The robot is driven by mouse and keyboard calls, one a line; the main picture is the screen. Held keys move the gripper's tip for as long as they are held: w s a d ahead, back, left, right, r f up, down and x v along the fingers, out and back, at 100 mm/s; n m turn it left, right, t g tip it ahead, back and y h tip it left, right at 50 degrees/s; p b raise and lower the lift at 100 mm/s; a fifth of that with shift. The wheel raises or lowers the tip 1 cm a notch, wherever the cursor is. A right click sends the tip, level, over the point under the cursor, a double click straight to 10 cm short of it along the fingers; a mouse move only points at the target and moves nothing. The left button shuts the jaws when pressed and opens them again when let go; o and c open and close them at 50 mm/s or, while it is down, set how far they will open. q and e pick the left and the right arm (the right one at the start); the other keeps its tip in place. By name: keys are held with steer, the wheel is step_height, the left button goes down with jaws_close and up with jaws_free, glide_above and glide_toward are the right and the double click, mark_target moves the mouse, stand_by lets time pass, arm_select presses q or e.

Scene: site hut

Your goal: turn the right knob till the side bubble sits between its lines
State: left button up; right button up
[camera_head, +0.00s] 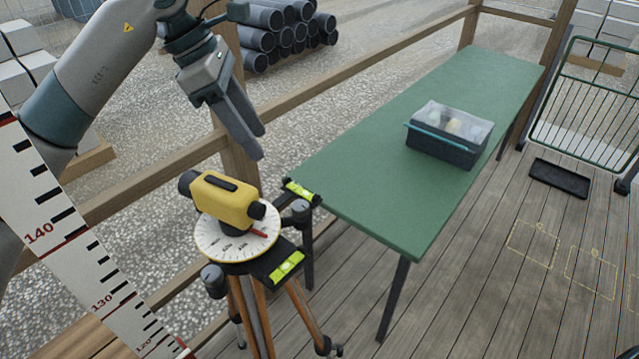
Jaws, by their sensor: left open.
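A yellow levelling instrument (228,200) stands on a white graduated dial (215,242) on a wooden tripod (262,315). A dark round knob (300,208) is on the right of its base, and another knob (213,275) is at the front left. One yellow-green vial (300,189) lies behind the right knob, another vial (287,267) in front of it. The bubbles are too small to place against their lines. My left gripper (259,144) is open and empty, pointing down above and behind the instrument, apart from the knobs. My right gripper is out of view.
A green table (400,150) stands close to the right, carrying a dark box with a clear lid (450,135). A graduated staff (75,240) crosses the lower left. A wooden railing (330,80) runs behind the tripod. A wire cart (590,100) stands far right.

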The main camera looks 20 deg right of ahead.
arm_select(q)
steer(key=p, duration=0.8)
glide_toward(300, 205)
steer(key=x, duration=0.6)
steer(key=shift+d+f, duration=0.1)
steer(key=shift+f, duration=0.05)
steer(key=shift+x, duration=0.9)
steer(key=c, duration=1.1)
